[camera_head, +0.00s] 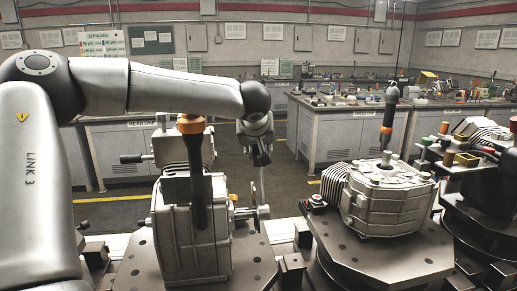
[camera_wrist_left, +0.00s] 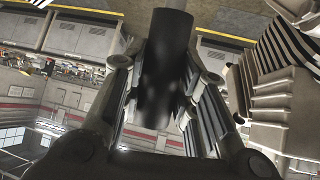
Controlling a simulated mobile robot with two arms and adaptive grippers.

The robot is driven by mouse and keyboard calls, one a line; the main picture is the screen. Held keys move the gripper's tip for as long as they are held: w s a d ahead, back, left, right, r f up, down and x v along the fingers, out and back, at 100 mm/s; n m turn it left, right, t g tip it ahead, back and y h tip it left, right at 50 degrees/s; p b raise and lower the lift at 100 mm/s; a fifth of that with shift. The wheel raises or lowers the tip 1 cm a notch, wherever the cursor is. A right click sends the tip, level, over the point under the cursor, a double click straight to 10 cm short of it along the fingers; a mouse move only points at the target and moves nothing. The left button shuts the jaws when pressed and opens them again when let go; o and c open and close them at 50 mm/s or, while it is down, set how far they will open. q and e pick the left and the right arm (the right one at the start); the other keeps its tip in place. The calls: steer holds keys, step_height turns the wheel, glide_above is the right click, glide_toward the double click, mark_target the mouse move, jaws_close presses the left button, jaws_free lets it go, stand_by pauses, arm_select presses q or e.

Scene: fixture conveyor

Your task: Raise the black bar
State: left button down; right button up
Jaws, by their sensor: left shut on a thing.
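My left gripper (camera_head: 262,156) hangs from the end of the left arm, just right of the left housing, in the head view. The wrist picture is upside down. In the head view I cannot clearly make out the held bar. My right gripper is in neither view.
The left grey housing (camera_head: 185,215) stands on a dark plate, with a black and orange tool (camera_head: 197,190) before it. A second housing (camera_head: 390,200) stands right. Benches (camera_head: 350,120) are behind, with floor between.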

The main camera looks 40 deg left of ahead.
arm_select(q)
steer(key=c, duration=1.5)
jaws_free()
steer(key=shift+f, duration=0.25)
steer(key=o, duration=0.4)
steer(key=shift+w, duration=0.15)
steer(key=shift+c, duration=0.2)
steer(key=shift+r, duration=0.1)
steer(key=v, duration=1.2)
steer(key=shift+a, duration=0.1)
